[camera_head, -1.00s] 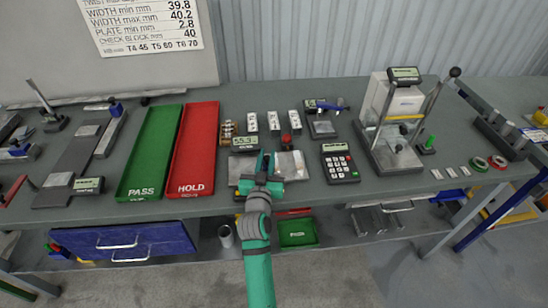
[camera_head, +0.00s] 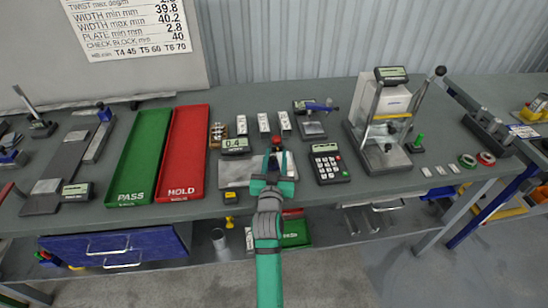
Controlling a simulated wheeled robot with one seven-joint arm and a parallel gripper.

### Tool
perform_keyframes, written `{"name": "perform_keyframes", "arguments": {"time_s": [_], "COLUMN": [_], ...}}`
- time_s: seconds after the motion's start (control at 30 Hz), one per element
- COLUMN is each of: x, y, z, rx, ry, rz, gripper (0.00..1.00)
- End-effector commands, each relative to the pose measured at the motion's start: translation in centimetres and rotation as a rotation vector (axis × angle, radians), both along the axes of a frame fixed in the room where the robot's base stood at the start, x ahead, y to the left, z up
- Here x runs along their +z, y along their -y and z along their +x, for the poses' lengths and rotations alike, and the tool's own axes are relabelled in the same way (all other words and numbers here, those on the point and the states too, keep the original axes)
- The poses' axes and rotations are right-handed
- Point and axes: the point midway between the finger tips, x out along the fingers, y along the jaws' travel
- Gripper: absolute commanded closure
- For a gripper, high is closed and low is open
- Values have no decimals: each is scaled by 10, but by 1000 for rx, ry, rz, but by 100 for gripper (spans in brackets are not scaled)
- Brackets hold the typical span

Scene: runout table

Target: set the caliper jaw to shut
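The caliper fixture is on the bench in front of me, with a digital display (camera_head: 236,145) that seems to read about 0.4. A bare metal plate (camera_head: 235,173) lies below the display, and a red knob (camera_head: 277,143) stands to its right. My gripper (camera_head: 275,159) is just below the red knob, over the right part of the fixture. Its two fingers look apart, with pale metal showing between them. The gripper hides part of the fixture, so I cannot see the jaw faces or any contact clearly.
The green PASS tray (camera_head: 121,196) and red HOLD tray (camera_head: 172,192) lie to the left. Several pale blocks (camera_head: 263,123) stand behind the fixture. A keypad (camera_head: 328,163) is close on the right, with a tall gauge stand (camera_head: 358,133) beyond it.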

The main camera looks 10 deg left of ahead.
Motion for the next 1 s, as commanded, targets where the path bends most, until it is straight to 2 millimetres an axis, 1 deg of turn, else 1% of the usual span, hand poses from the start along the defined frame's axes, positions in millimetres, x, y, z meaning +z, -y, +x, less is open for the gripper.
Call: {"name": "perform_keyframes", "arguments": {"time_s": [0.3,0.43,0.57,0.8,1.0], "x": [0,-1,-1,-1,-1], "y": [-4,-3,-3,-2,-1], "z": [-1,-10,-28,-72,-98], "rx": [6,5,5,5,4], "ry": [0,0,-1,-2,-1], "rz": [1,1,2,1,1], "gripper": [63,63,63,63,63]}}
